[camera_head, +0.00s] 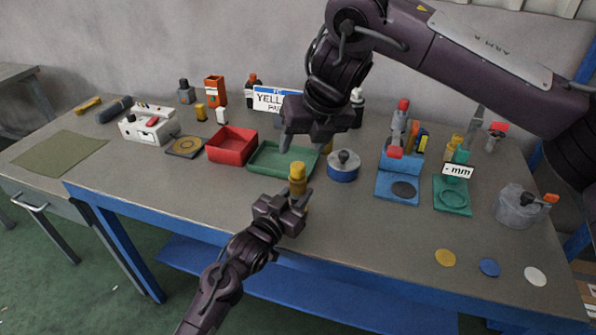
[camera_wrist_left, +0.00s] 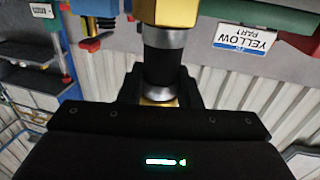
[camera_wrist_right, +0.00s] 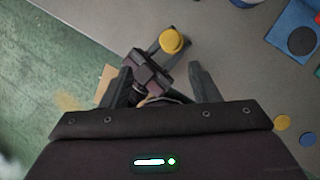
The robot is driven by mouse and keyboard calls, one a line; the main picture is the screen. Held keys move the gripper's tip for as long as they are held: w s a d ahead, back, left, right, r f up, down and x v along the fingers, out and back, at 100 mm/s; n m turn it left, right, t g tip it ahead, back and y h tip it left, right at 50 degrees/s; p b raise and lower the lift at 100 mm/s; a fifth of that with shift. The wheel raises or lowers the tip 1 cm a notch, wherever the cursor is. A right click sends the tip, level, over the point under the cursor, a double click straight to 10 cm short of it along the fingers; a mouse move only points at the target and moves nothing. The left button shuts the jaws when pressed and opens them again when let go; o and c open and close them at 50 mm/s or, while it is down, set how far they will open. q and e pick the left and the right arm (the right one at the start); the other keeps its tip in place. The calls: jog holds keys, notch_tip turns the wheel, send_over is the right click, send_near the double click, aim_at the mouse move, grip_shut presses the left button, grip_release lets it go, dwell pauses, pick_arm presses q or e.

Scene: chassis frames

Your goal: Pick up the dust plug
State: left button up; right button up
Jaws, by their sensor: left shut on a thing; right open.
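A yellow round cap, seemingly the dust plug (camera_head: 297,170), tops the fitting held by my left gripper (camera_head: 287,203). It also shows in the right wrist view (camera_wrist_right: 172,41), just beyond the fingertips. My left gripper is shut on the fitting, whose black and silver body (camera_wrist_left: 162,62) stands between its fingers, with a gold part (camera_wrist_left: 166,10) at the picture's top edge. The fitting is upright above the table's front edge. My right gripper (camera_wrist_right: 160,73) is open and empty, pointing down above and behind the cap, not touching it.
A green tray (camera_head: 262,170) and a red bin (camera_head: 232,145) lie behind and left of the cap. A blue round pot (camera_head: 343,166) stands to the right. Blue fixtures (camera_head: 398,187) and a green one (camera_head: 452,197) are farther right. The front middle tabletop is clear.

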jog(key=r+n, duration=0.2)
jog(key=n, duration=0.1)
send_over(299, 166)
jog(key=s, duration=0.2)
jog(key=shift+n, duration=0.3)
jog(key=f, duration=0.6)
jog(key=shift+w+d, duration=0.2)
jog(key=shift+d, duration=0.1)
jog(key=x, duration=0.4)
jog(key=shift+d+f, duration=0.3)
jog(key=shift+f, duration=0.2)
jog(key=shift+w+a+f, duration=0.1)
jog(key=shift+w+f, duration=0.05)
jog(key=shift+f, duration=0.2)
jog(key=c, duration=1)
